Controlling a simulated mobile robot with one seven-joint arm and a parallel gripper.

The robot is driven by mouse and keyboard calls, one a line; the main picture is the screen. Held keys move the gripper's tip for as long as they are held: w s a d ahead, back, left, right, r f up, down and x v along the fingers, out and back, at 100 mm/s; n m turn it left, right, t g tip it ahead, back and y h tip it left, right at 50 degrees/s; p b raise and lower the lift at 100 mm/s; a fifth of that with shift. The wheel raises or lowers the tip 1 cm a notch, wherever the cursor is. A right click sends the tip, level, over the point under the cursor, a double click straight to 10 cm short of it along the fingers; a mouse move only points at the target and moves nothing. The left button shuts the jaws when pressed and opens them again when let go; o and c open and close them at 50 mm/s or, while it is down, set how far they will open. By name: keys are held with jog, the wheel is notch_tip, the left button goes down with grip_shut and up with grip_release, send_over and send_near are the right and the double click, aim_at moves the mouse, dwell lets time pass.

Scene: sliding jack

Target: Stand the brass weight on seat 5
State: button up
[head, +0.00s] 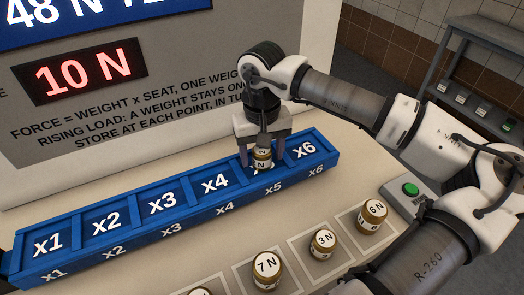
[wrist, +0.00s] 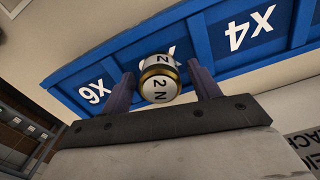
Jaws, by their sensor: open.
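The brass weight (wrist: 157,80), a small white and brass cylinder marked 2 N, is between the two fingers of my gripper (wrist: 162,88). In the head view the weight (head: 263,157) is upright at seat 5 (head: 275,187) of the blue rail, between the x4 and x6 seats, and appears to stand on it. My gripper (head: 262,153) is open around the weight, with a finger on each side. The weight and fingers hide most of the seat's top label.
The blue rail (head: 110,253) has seats x1 to x6; the other seats are empty. In front are weights marked 7 N (head: 266,268), 3 N (head: 322,244) and 6 N (head: 372,216) on square pads. A green button (head: 411,189) is at right. A red display (head: 80,73) reads 10 N.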

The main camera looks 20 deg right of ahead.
notch_tip(320, 180, up, 12)
jog(key=b, duration=0.1)
jog(key=shift+r+b, duration=0.15)
jog(key=shift+b, duration=0.2)
